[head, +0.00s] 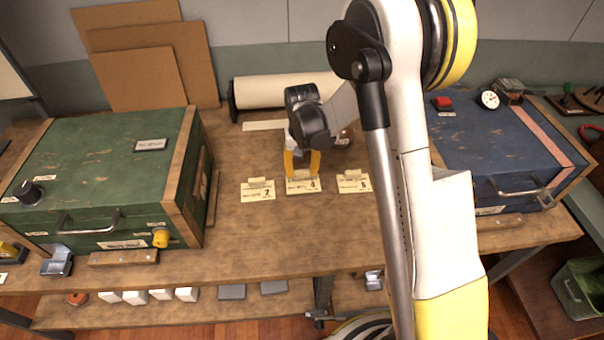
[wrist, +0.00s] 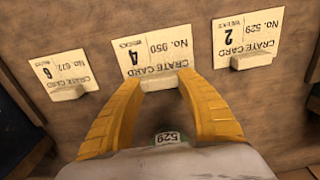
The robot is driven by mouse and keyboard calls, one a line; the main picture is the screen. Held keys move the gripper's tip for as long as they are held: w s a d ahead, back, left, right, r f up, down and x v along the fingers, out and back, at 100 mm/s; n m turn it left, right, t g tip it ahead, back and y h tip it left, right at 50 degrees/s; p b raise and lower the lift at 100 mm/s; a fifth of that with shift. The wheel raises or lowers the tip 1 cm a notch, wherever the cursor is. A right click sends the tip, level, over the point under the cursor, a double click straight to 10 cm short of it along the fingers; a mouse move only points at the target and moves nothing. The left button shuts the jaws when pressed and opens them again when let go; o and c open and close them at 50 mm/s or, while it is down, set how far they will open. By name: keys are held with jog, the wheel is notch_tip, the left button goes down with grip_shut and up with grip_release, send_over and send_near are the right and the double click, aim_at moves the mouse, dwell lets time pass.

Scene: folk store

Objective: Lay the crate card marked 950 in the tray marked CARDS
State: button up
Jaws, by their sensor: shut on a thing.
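The crate card marked 950 (wrist: 152,56), with a large 4, lies flat on the wooden bench between two other cards. It is the middle card (head: 304,187) in the head view. My gripper (wrist: 160,84) is shut on the pale raised tab of this card, with a yellow finger on each side of the tab. In the head view my gripper (head: 302,170) reaches down to the card's far edge. The card appears to rest on the bench. I cannot make out a tray marked CARDS in either view.
Card 529 (wrist: 247,42) and card 672 (wrist: 62,78) lie close on either side. A green case (head: 95,190) stands at left and a blue case (head: 490,150) at right. A paper roll (head: 275,90) lies behind. The bench in front of the cards is clear.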

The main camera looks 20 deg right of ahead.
notch_tip(320, 180, up, 2)
jog(key=shift+r+p, duration=0.2)
jog(key=shift+p, duration=0.2)
jog(key=s+d+r+p, duration=0.3)
jog(key=s+r, duration=0.3)
jog(key=s, duration=0.5)
jog(key=shift+s+r, duration=0.15)
jog(key=shift+r, duration=0.15)
